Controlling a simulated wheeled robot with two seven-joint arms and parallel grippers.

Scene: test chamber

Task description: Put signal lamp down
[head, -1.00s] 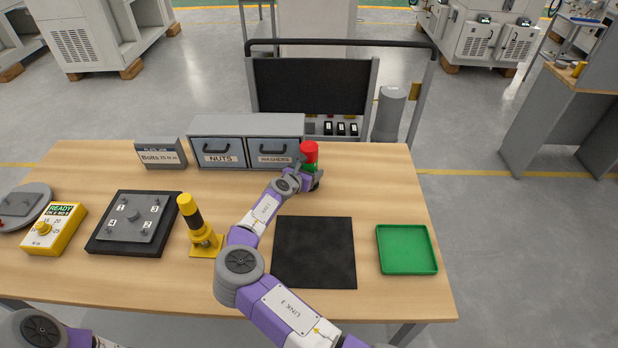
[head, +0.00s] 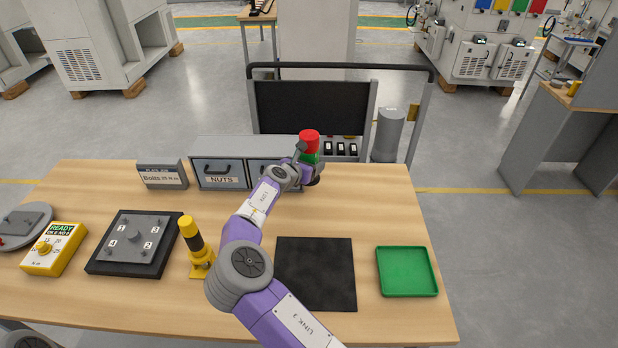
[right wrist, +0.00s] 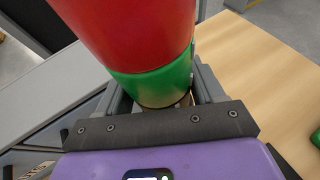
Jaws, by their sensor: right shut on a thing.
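The signal lamp (head: 309,140) has a red upper section and a green lower section. My right gripper (head: 307,164) is shut on it at the back of the table, by the right end of the drawer box. In the right wrist view the lamp (right wrist: 140,40) stands between the two fingers of the gripper (right wrist: 155,105), held at its green part. The lamp looks upright in the head view. Its bottom is hidden by the gripper, so I cannot tell whether it touches the table. My left gripper is not in view.
A grey drawer box (head: 240,148) stands left of the lamp. A black mat (head: 315,272) and green tray (head: 407,271) lie nearer. A yellow-and-black post tool (head: 196,245), bolt plate (head: 134,243) and yellow meter (head: 54,248) are at left. The table's right back corner (head: 375,185) is clear.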

